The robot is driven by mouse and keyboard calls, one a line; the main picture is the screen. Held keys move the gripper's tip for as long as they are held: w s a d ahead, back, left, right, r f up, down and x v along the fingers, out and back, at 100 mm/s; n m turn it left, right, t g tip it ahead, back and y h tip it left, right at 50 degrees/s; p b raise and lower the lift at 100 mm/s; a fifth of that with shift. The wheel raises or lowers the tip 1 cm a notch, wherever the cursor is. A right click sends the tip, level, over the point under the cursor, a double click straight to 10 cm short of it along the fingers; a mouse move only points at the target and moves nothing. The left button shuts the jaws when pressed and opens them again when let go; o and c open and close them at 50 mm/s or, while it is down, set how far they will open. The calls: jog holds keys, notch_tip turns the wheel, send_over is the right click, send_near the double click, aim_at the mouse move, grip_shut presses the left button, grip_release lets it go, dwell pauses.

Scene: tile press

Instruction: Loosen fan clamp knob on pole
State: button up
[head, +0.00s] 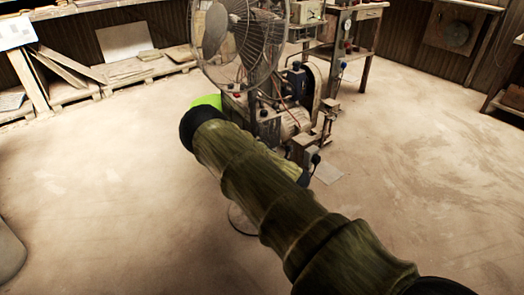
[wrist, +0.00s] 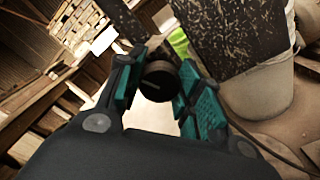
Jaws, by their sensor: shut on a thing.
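The fan (head: 240,32), with a round wire cage, stands at the top middle of the head view. Most of its pole is hidden behind my arm; part of a round base ring (head: 238,222) shows below. In the wrist view, a dark round knob (wrist: 157,82) with a pale mark on its face sits between the teal pads of my gripper (wrist: 159,85). The gripper is shut on the knob, with a pad on either side. A dark bar (wrist: 122,20) runs up behind the knob; I cannot tell whether it is the pole. My gripper is hidden in the head view.
A machine with a motor (head: 295,122) stands just behind the fan. A bright green thing (head: 207,101) shows beyond my arm. In the wrist view a large pale bucket (wrist: 262,90) stands at right. Boards (head: 128,70) lie along the back wall. The floor at both sides is mostly clear.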

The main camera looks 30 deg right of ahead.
jog(key=shift+n, duration=0.4)
jog(key=o, duration=1)
jog(key=shift+o, duration=0.2)
jog(key=s+d, duration=0.1)
jog(key=s, duration=1.1)
